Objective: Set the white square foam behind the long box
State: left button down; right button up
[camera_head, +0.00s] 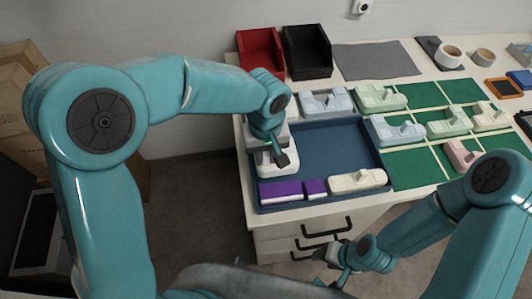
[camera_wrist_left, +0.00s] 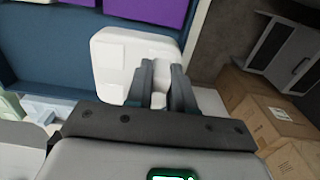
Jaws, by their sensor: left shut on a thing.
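The white square foam (camera_head: 270,171) is in my left gripper (camera_head: 277,155), at the left side of the blue tray (camera_head: 330,143). In the left wrist view the white foam (camera_wrist_left: 122,58) lies flat-side to the camera, and the fingers of my left gripper (camera_wrist_left: 162,85) are closed on its edge. The long purple box (camera_head: 280,192) lies along the tray's front left, nearer the camera than the foam; its purple side (camera_wrist_left: 165,10) also shows in the wrist view. I cannot tell whether the foam touches the tray floor. My right gripper (camera_head: 338,258) is low before the drawers, its jaws unclear.
A short purple block (camera_head: 315,187) and a cream handled piece (camera_head: 357,181) continue the front row. Handled pieces stand behind the tray and on the green mat (camera_head: 413,171). Red (camera_head: 261,50) and black (camera_head: 307,52) bins stand at the back. The tray's middle is clear.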

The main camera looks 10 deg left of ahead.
aim_at(266, 167)
pick_arm(q)
jog(key=shift+f, duration=0.2)
jog(key=shift+f+b, duration=0.55)
jog(key=shift+b, duration=0.15)
jog(key=shift+f+b, duration=2.25)
jog(key=shift+f, duration=0.25)
jog(key=c, duration=0.9)
grip_release()
jog(key=shift+r, duration=0.15)
jog(key=shift+r, duration=0.1)
notch_tip(266, 167, up, 16)
jog(key=shift+r+p, duration=0.1)
jog(key=shift+p, duration=0.8)
